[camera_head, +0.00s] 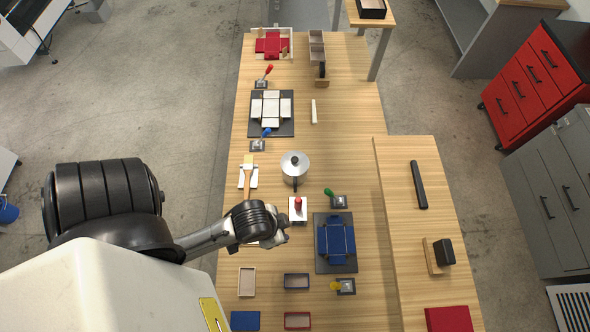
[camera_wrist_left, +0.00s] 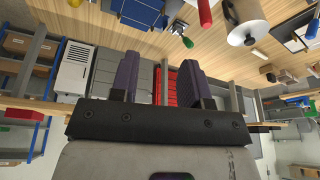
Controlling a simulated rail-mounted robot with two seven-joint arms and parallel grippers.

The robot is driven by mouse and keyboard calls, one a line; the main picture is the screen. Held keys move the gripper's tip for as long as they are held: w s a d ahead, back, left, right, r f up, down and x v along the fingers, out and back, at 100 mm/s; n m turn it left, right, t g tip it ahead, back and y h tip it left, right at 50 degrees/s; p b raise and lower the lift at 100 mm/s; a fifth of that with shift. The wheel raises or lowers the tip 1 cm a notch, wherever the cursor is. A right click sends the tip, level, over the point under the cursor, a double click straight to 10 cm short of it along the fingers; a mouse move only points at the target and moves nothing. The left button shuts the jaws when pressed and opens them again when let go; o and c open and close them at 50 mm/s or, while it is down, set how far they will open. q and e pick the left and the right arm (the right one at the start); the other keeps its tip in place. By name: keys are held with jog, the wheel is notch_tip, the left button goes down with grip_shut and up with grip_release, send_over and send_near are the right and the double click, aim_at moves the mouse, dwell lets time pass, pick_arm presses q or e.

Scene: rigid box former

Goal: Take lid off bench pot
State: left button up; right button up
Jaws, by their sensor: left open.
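The bench pot (camera_head: 288,174) is a silver metal pot with a dark handle pointing toward the near side. It stands on the wooden bench (camera_head: 345,150). Its round silver lid (camera_head: 290,157) sits on top with a dark knob in the middle. In the left wrist view the pot (camera_wrist_left: 246,12) shows at the upper right edge, partly cut off. My left gripper (camera_head: 284,230) is on the near side of the pot, apart from it. In the left wrist view its two dark fingers (camera_wrist_left: 158,72) stand apart with nothing between them. My right gripper is in neither view.
A red-handled tool on a white block (camera_head: 298,209) stands between my left gripper and the pot. A brush (camera_head: 248,172) lies left of the pot, and a green-handled lever (camera_head: 338,201) and blue box former (camera_head: 335,240) are to the right. Bench space right of the pot is clear.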

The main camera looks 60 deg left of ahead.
pick_arm(q)
jog(key=shift+d, duration=0.1)
jog(key=shift+o, duration=1.6)
jog(key=shift+s+d, duration=0.1)
